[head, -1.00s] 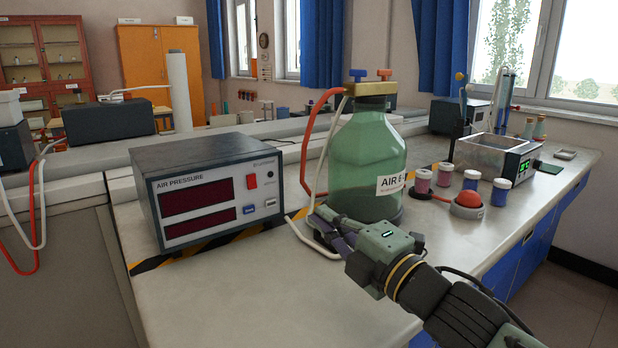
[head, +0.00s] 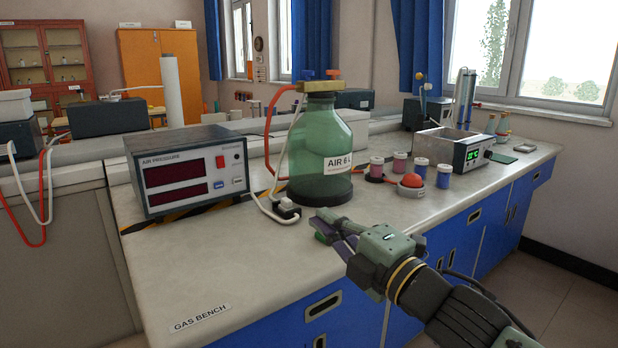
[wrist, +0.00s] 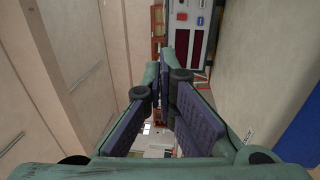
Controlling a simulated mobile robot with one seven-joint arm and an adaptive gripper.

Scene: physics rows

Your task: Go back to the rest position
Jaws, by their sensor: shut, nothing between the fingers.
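My gripper (head: 328,231) is in front of the bench's near edge in the head view, low and right of centre. It holds nothing. In the wrist view its two padded fingers (wrist: 165,85) come together at their tips. The green glass bottle labelled AIR 6 L (head: 321,150) stands upright on the bench beyond my gripper, apart from it. The air pressure meter (head: 190,170) with two dark red displays stands left of the bottle.
The bench top (head: 230,265) is clear at the front left. A red-topped button (head: 412,183), several small jars (head: 420,168) and a water bath (head: 465,150) with a green display stand to the right. Blue drawers (head: 470,250) run below the bench edge.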

